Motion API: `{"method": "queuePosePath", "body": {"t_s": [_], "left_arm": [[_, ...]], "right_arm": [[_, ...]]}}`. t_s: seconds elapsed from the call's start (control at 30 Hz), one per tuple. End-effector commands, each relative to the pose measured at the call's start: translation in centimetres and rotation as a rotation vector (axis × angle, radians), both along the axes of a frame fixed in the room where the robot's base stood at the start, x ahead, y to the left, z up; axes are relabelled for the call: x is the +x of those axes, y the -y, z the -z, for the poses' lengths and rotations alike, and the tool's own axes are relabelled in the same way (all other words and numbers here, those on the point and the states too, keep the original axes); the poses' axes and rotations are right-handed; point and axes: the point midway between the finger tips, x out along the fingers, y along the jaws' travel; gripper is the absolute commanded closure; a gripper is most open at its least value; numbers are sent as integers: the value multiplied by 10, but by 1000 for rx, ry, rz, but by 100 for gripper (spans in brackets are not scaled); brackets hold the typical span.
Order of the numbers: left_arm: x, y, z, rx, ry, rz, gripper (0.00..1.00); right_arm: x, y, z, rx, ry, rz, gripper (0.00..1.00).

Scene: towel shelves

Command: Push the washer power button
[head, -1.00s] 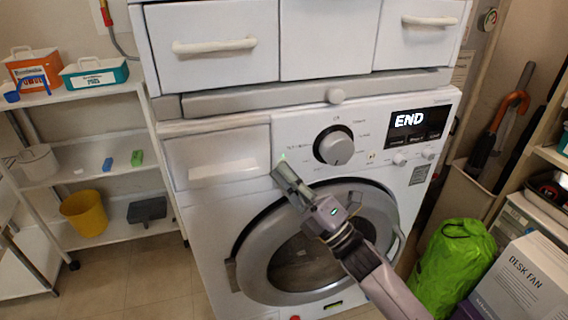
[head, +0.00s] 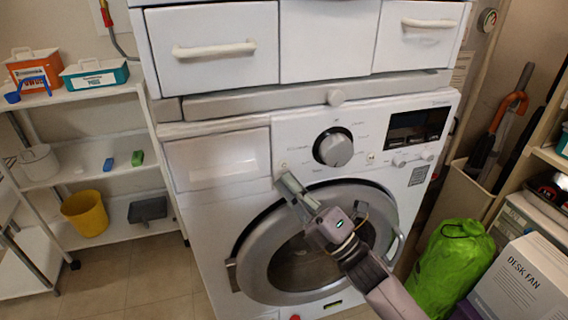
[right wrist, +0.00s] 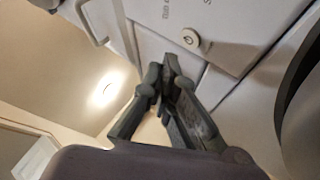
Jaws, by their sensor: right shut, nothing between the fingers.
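The washer (head: 205,228) is white with a round door, a large dial (head: 333,147) and a display (head: 418,124) that is dark. The power button (right wrist: 190,40) is a small round button with a power symbol, at the top of the right wrist view. In the head view it is a small spot (head: 283,165) left of the dial. My right gripper (head: 285,181) is shut and empty, its tips just below the button. In the right wrist view the fingertips (right wrist: 170,62) are close to the button, with a small gap visible between them. My left gripper is not in view.
A drawer unit (head: 325,40) sits above the washer. A white shelf rack (head: 100,150) with bins stands at the left. A green bag (head: 452,262) and a desk fan box (head: 525,285) stand at the right.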

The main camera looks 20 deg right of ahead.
Motion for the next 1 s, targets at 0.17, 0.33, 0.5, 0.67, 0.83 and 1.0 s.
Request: {"method": "queuePosePath", "body": {"t_s": [0.17, 0.33, 0.5, 0.67, 0.83, 1.0], "left_arm": [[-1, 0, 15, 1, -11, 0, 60], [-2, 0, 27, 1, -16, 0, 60], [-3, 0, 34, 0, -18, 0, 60], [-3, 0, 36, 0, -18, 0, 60], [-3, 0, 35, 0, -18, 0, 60], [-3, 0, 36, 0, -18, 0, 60]], "right_arm": [[-19, 0, 0, 1, -3, 0, 100], [-35, 1, 0, -1, -2, 1, 100], [-45, 1, 0, 0, 0, 0, 100], [-46, 1, 0, -1, 0, 1, 100], [-46, 1, 0, -1, 0, 1, 100], [-45, 1, 0, -1, -1, 0, 100]]}}
